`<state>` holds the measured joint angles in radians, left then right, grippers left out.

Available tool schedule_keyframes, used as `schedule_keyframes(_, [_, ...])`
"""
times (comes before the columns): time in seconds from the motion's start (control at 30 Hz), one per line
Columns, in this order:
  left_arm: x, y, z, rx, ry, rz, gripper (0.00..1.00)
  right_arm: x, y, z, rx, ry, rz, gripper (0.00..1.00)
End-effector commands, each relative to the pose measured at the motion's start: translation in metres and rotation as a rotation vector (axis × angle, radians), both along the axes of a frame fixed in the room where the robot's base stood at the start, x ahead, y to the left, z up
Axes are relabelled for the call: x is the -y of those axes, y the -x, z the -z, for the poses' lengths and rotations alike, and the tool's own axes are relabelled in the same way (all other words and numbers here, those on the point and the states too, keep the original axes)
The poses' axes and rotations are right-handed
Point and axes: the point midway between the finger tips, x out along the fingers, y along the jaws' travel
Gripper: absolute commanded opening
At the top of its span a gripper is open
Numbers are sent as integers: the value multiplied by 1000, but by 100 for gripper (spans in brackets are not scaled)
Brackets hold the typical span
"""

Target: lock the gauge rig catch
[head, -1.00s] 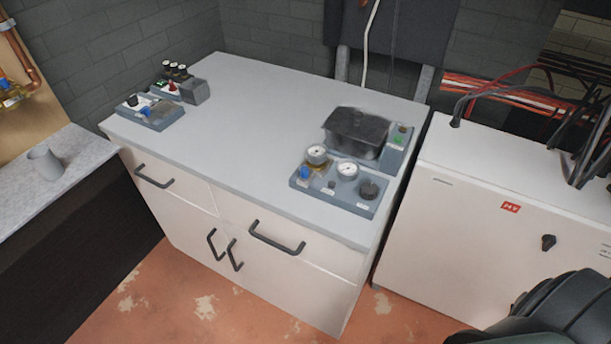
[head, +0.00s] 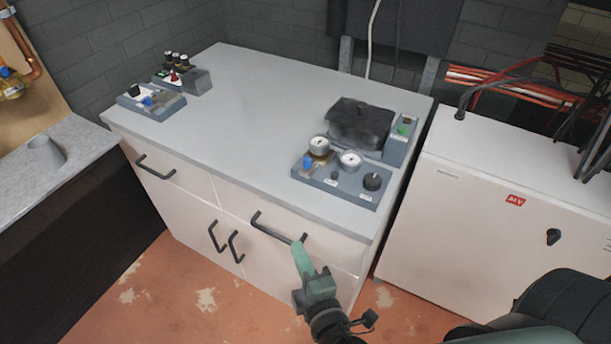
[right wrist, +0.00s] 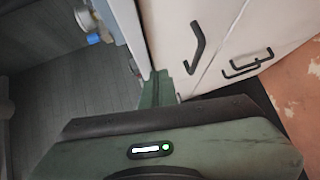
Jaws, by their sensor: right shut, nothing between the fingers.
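The gauge rig (head: 335,184) is a grey panel with two round white gauges, a blue knob (head: 308,162) and a black knob (head: 372,181). It stands near the right front corner of the cabinet top. I cannot make out which part is its catch. My right gripper (head: 299,244) is shut and empty. It is in front of the cabinet, below the rig and apart from it, and its tip overlaps the right end of a drawer handle in the head view. The shut fingers also show in the right wrist view (right wrist: 157,90). My left gripper is out of view.
A dark box (head: 361,124) and a green-button unit (head: 402,131) stand behind the rig. Another small control panel (head: 152,106) is at the left of the cabinet top (head: 245,130), whose middle is clear. A white cabinet (head: 470,210) stands at the right. Drawer handles (head: 272,230) stick out in front.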

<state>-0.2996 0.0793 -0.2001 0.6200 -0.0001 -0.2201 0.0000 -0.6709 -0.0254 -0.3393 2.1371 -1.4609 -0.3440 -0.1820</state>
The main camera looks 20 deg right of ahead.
Motion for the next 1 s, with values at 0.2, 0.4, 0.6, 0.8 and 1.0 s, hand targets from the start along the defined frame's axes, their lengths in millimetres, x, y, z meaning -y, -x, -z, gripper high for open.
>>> schedule_keyframes(0.2, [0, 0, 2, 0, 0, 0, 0, 18, 3, -79, 145, 113, 44, 0])
schedule_keyframes(0.4, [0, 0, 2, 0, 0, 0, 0, 21, 4, -93, 168, 132, 53, 0])
schedule_keyframes(0.6, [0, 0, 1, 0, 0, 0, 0, 21, 4, -92, 168, 131, 52, 0])
schedule_keyframes(0.8, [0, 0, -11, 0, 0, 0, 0, 22, -10, -96, 168, 130, 53, 0])
schedule_keyframes(1.0, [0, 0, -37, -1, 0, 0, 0, 27, -49, -99, 169, 131, 53, 0])
